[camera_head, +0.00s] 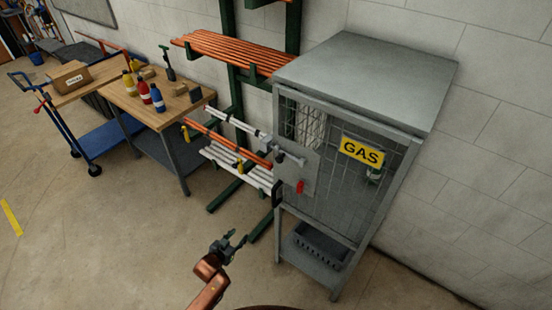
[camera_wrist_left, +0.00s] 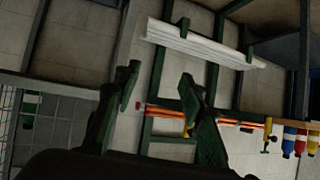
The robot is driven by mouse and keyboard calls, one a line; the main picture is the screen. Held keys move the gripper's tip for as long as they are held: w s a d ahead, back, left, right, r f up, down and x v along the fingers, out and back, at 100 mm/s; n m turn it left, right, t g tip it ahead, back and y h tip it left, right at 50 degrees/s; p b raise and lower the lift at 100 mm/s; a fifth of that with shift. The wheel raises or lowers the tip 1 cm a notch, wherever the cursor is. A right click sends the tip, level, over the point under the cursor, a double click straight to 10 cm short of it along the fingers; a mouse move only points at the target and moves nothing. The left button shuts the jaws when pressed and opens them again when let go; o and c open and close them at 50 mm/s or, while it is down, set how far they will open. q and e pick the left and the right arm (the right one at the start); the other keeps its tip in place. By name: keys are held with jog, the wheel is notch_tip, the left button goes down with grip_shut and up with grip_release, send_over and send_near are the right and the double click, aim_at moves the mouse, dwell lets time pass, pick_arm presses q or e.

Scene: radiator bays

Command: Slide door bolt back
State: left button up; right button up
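The grey gas cabinet (camera_head: 350,85) stands against the wall at the right of the head view, with a yellow GAS sign (camera_head: 362,151) on its mesh door (camera_head: 335,195). A grey door bolt (camera_head: 290,158) lies across a plate at the door's left edge. A small red piece (camera_head: 300,187) shows below it on the plate. My left gripper (camera_head: 236,241) is in front of the cabinet, lower left of the bolt and apart from it. In the left wrist view its fingers (camera_wrist_left: 160,76) are spread with nothing between them. My right gripper is not in view.
A green rack (camera_head: 235,100) with copper pipes and white bars stands just left of the cabinet. Further left is a wooden workbench (camera_head: 160,105) with bottles and a blue cart (camera_head: 95,135). A dark crate (camera_head: 320,245) sits on the cabinet's lower shelf. Floor in front is clear.

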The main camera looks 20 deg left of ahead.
pick_arm(q)
jog(key=w+d+r+t+h+p, duration=0.1)
jog(key=w+d+r, duration=0.2)
jog(key=r, duration=0.7)
jog(key=w+d+r+t+h, duration=0.1)
jog(key=w+d+r+t, duration=0.15)
jog(key=r, duration=0.75)
jog(key=m+t+h+p, duration=0.1)
jog(key=m+t+h, duration=0.1)
jog(key=h, duration=0.1)
send_near(278, 160)
jog(key=w, duration=0.2)
jog(key=x, duration=0.5)
jog(key=shift+w+d+p, duration=0.3)
jog(key=shift+d+p, duration=0.1)
jog(key=shift+w+d, duration=0.2)
jog(key=shift+w, duration=0.5)
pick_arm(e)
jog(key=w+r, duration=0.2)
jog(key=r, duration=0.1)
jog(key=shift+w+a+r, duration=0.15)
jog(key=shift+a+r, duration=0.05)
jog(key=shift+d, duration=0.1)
pick_arm(q)
jog(key=shift+c, duration=0.2)
